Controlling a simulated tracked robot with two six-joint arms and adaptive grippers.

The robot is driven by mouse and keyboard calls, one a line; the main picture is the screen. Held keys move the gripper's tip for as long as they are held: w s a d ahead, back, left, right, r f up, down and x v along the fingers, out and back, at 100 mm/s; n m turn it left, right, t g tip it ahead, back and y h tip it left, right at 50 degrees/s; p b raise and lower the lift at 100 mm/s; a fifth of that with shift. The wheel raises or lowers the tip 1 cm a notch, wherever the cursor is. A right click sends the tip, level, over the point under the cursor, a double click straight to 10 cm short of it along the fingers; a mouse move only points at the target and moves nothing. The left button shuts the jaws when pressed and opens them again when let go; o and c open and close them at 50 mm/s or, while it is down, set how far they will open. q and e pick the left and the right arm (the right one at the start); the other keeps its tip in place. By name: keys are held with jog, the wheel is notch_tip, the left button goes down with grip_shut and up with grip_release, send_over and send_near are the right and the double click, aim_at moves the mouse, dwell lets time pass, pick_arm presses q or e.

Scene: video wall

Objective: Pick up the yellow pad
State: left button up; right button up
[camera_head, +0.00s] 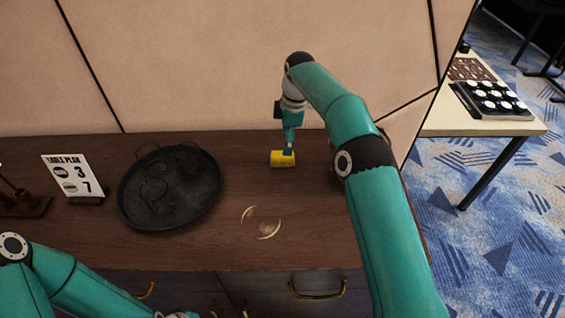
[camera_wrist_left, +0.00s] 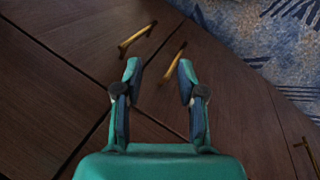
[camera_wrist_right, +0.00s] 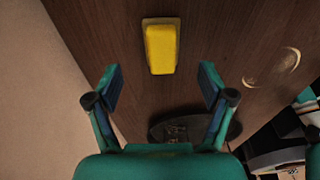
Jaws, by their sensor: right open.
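The yellow pad (camera_head: 277,161) lies on the brown wooden top near its back, right of the dark tray. In the right wrist view the yellow pad (camera_wrist_right: 161,48) lies lengthwise ahead of the spread fingers, with a thin brownish edge around it. My right gripper (camera_wrist_right: 160,80) is open and empty; in the head view its lower end (camera_head: 289,146) overlaps the pad's upper edge from above. I cannot tell whether it touches. My left gripper (camera_wrist_left: 159,68) is open and empty, facing the drawer fronts; the head view barely shows it at the bottom edge.
A dark round tray (camera_head: 205,205) holding dark wire-like items is left of the pad. A sign card (camera_head: 72,176) stands further left. Pale curved marks or a clear dish (camera_head: 265,231) lie in front. The wall rises close behind. A side table (camera_head: 460,125) is at right.

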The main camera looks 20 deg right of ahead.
aim_at(282, 158)
jog(key=shift+f, duration=0.65)
jog(key=shift+a+f+p, duration=0.15)
jog(key=shift+a+f, duration=0.05)
jog(key=shift+f, duration=0.7)
jog(key=shift+a+f+p, duration=0.2)
jog(key=shift+a+f, duration=0.05)
jog(key=shift+f, duration=0.6)
jog(key=shift+a+f+p, duration=0.15)
jog(key=shift+a+f, duration=0.05)
jog(key=shift+f, duration=0.7)
jog(key=c, duration=1.2)
jog(key=shift+r, duration=0.15)
